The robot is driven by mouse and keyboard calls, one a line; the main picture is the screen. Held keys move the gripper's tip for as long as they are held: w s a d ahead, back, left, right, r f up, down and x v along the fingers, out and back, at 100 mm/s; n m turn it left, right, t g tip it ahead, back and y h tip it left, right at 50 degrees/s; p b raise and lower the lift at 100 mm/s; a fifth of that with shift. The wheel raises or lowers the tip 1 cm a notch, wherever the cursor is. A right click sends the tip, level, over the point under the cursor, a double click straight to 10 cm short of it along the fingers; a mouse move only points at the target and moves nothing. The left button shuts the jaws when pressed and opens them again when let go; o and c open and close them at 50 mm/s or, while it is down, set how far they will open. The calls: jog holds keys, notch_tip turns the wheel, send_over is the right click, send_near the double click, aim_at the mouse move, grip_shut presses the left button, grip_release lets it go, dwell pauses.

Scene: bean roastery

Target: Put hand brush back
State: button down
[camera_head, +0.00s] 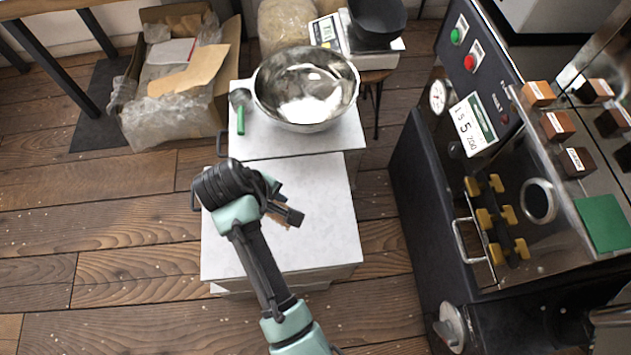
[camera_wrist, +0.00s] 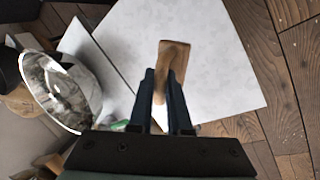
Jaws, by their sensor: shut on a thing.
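The hand brush (camera_wrist: 174,57) is a tan wooden piece with a flat, wider end and a narrower part running down between my fingers. My gripper (camera_wrist: 162,92) is shut on its narrower part. In the head view my gripper (camera_head: 287,207) is over the front white worktop (camera_head: 325,235), and only a small tan bit of the brush (camera_head: 278,219) shows below it. My gripper and arm hide the rest. The brush seems to be close above the white surface; I cannot tell whether it touches. Its bristles are not clearly seen.
A steel bowl (camera_head: 306,88) and a green-handled scoop (camera_head: 240,116) are on the rear worktop. A scale (camera_head: 330,32) stands behind. An open cardboard box (camera_head: 215,95) is at the back left. The roaster (camera_head: 425,180) stands on the right. The front worktop's right part is clear.

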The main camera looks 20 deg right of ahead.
jog(key=s+d+n+t+y+p, duration=0.2)
jog(key=s+d+n, duration=0.2)
jog(key=d+n, duration=0.35)
jog(key=shift+n, duration=0.35)
jog(key=f+b, duration=0.1)
jog(key=f, duration=0.4)
jog(key=f+b, duration=0.1)
jog(key=f, duration=0.4)
jog(key=shift+w+b, duration=0.2)
jog(key=shift+b, duration=0.2)
jog(key=c, duration=0.9)
grip_release()
jog(key=shift+f, duration=0.1)
jog(key=shift+o, duration=0.2)
